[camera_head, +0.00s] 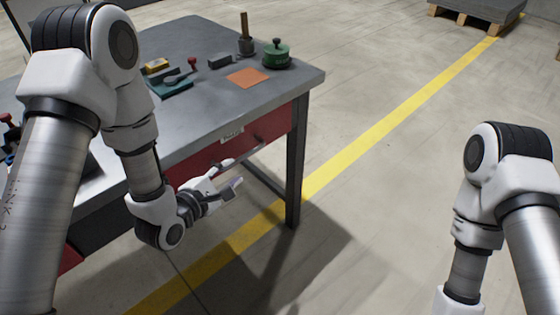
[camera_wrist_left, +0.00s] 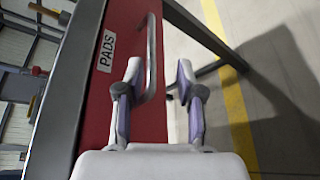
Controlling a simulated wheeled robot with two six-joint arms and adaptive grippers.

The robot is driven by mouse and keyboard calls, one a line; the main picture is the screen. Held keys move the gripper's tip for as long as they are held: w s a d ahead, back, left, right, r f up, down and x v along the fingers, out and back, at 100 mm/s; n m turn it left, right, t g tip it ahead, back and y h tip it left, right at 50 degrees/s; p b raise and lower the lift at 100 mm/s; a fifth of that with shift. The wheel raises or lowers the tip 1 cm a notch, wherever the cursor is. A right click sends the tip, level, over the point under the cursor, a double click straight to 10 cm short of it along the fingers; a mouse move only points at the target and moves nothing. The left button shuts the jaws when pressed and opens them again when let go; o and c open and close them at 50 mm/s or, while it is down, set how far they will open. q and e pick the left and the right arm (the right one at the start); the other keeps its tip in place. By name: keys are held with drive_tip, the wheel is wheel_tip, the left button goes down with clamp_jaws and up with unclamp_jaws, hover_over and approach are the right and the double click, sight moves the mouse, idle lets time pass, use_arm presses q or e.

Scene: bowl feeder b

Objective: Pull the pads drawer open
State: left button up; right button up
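The red pads drawer (camera_head: 270,126) sits under the grey tabletop, its front looking flush with the table. Its white PADS label (camera_wrist_left: 107,50) reads clearly in the left wrist view. A grey bar handle (camera_wrist_left: 152,50) stands out from the drawer front. My left gripper (camera_head: 233,172) is open and empty in front of the drawer. In the left wrist view its fingers (camera_wrist_left: 159,70) lie on either side of the handle's line, with a gap to the right finger. Contact with the handle cannot be told. My right gripper is out of view; only its arm shows at the right.
On the workbench (camera_head: 205,45) are a green lidded pot (camera_head: 276,54), an orange sheet (camera_head: 248,77), a dark block (camera_head: 220,61) and other small tools. A table leg (camera_head: 295,165) stands right of the drawer. The floor in front is clear, with a yellow line (camera_head: 400,117).

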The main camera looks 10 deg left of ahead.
sight(242, 159)
use_arm(q)
drive_tip(key=shift+t, duration=0.4)
drive_tip(key=x, duration=0.2)
drive_tip(key=b+x, duration=0.1)
drive_tip(key=x, duration=0.2)
drive_tip(key=b+x, duration=0.1)
drive_tip(key=x, duration=0.2)
drive_tip(key=shift+w+a+r, duration=0.2)
drive_tip(key=shift+w+a, duration=0.05)
drive_tip(key=shift+w, duration=0.05)
clamp_jaws()
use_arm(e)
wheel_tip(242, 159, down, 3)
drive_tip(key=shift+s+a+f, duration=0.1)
